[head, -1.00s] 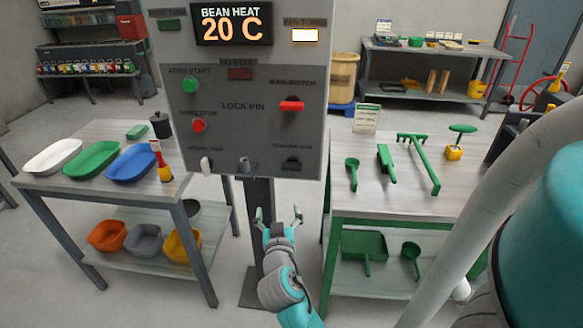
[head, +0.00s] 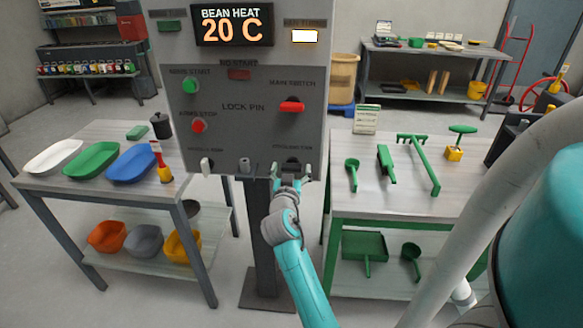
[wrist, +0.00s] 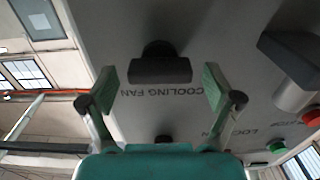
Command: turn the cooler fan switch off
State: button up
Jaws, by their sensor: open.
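The cooling fan switch is a dark knob (wrist: 160,70) with its "COOLING FAN" label beside it in the wrist view. In the head view the switch (head: 292,163) is at the lower right of the grey control panel (head: 243,135). My gripper (head: 291,173) is just below and in front of it, partly covering it. In the wrist view my gripper (wrist: 160,87) is open, with one green-padded finger on each side of the knob. The fingers look apart from the knob, and nothing is held.
The red main switch (head: 291,106) is above the fan switch. A grey lock pin (head: 245,166) and a light lever (head: 206,164) are to its left. Green start (head: 190,86) and red stop (head: 198,125) buttons are further left. Tables stand on both sides of the panel's post.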

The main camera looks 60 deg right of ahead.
jog(key=shift+w+d, duration=0.25)
jog(key=shift+d, duration=0.3)
jog(key=c, duration=1.2)
jog(key=shift+o, duration=0.2)
